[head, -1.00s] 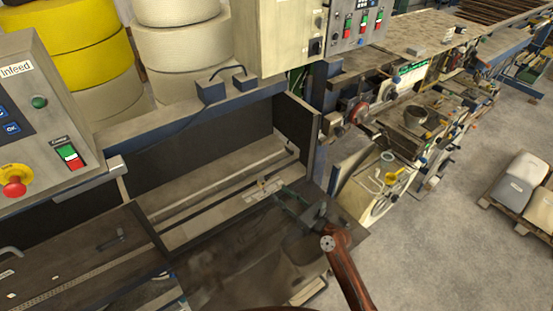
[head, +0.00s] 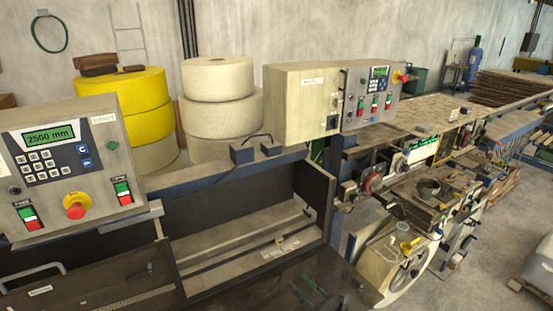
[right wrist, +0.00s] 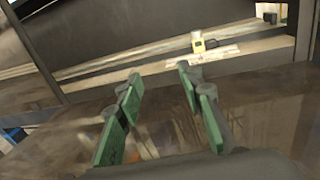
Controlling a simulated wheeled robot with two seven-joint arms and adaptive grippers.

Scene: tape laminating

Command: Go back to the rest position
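My right gripper (head: 306,287) shows at the bottom edge of the head view, over the dark tabletop in front of the open machine bay (head: 255,235). In the right wrist view its two green-padded fingers (right wrist: 158,76) stand apart with nothing between them. A small yellow and white part (right wrist: 197,42) sits beyond the fingertips, on a light strip in the bay. My left gripper is in neither view now.
The infeed panel (head: 70,168) with a red button stands at the left. Yellow and cream rolls (head: 120,105) stand behind the bay. A cream control box (head: 300,103) stands to its right. A machine with a wheel (head: 395,265) stands beside the tabletop.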

